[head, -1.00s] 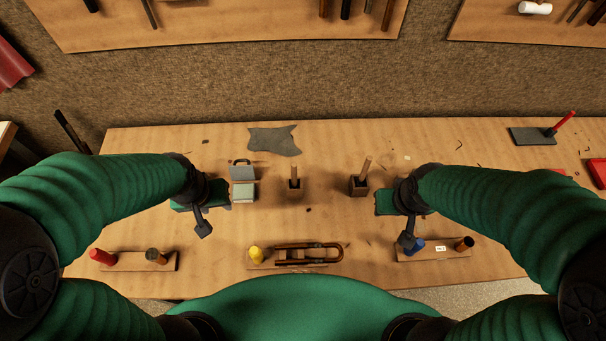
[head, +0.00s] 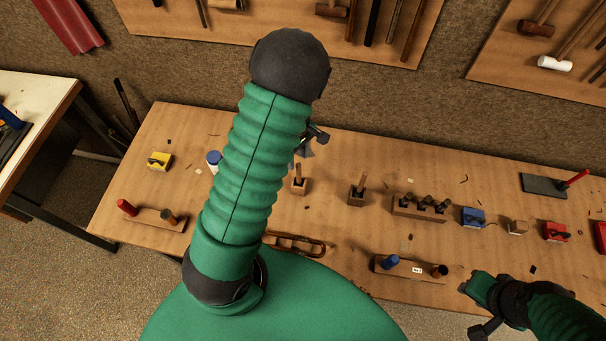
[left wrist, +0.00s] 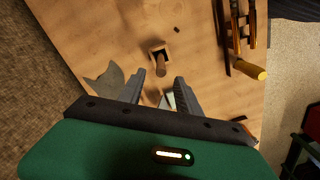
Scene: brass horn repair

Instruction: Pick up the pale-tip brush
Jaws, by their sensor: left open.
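Two upright wooden-handled tools stand in small dark wooden blocks, one near the middle (head: 299,183) and one to its right (head: 358,194). Their tips are too small or hidden, so I cannot tell which is the pale-tip brush. My left gripper (head: 312,138) is beyond the middle block, partly hidden by my arm. In the left wrist view its fingers (left wrist: 160,88) are apart, with the middle block (left wrist: 160,54) and its handle just beyond them. Nothing is held between them. My right gripper (head: 484,310) is at the front right table edge; its fingers are unclear.
A brass tube (head: 296,244) lies at the front, partly hidden by my body. A rack of dark tools (head: 420,208), a blue box (head: 473,217) and a red box (head: 555,232) stand at right. A grey cloth (left wrist: 103,83) lies beside the left fingers.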

